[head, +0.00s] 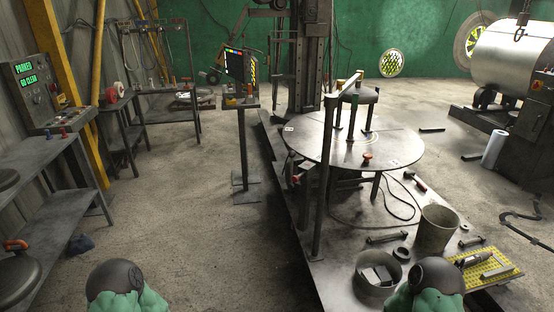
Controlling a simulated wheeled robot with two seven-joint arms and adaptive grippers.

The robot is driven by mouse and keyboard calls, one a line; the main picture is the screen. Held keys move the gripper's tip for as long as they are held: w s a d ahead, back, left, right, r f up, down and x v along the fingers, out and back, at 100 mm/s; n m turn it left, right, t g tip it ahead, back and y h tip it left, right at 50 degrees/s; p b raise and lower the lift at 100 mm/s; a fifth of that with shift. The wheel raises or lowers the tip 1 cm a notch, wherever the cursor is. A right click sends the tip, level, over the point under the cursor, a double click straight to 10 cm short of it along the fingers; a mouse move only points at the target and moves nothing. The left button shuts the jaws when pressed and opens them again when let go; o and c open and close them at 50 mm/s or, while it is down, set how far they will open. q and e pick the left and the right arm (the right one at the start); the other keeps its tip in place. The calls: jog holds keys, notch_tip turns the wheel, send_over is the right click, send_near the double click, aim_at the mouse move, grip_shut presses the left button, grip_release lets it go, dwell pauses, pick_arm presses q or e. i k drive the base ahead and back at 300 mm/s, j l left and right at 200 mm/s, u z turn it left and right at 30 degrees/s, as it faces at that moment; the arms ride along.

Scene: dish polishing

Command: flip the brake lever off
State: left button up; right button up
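I cannot tell for certain which part is the brake lever. A long bar handle (343,87) sits atop a tall dark post (324,180) at the front of the round steel table (318,142). A small orange-red knob (367,157) stands on the table's front part, and another orange piece (296,179) shows at its left edge. A control panel (35,92) at the far left has green lit text reading "PARKED" and small knobs below. Only green and dark parts of my arms show at the bottom edge; neither gripper is in view.
A grey bench (40,158) stands along the left. A screen on a stand (240,66) is at the centre back. A bucket (436,230), a round tin (378,296) and a yellow mat (489,264) with tools lie front right. The floor at left centre is clear.

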aim_at(292, 154)
jog(key=i+j+z, duration=0.1)
jog(key=i+z, duration=0.25)
jog(key=i+j+z, duration=0.15)
jog(key=z, duration=0.2)
jog(key=i+j+z, duration=0.35)
jog(key=i+j, duration=0.2)
jog(key=i+j+z, duration=0.1)
jog(key=j, duration=0.3)
jog(key=i+j, duration=0.25)
jog(key=i+j+z, duration=0.1)
jog(key=j, duration=0.3)
jog(key=i+j, duration=0.25)
jog(key=i+j+z, duration=0.15)
jog(key=j, duration=0.3)
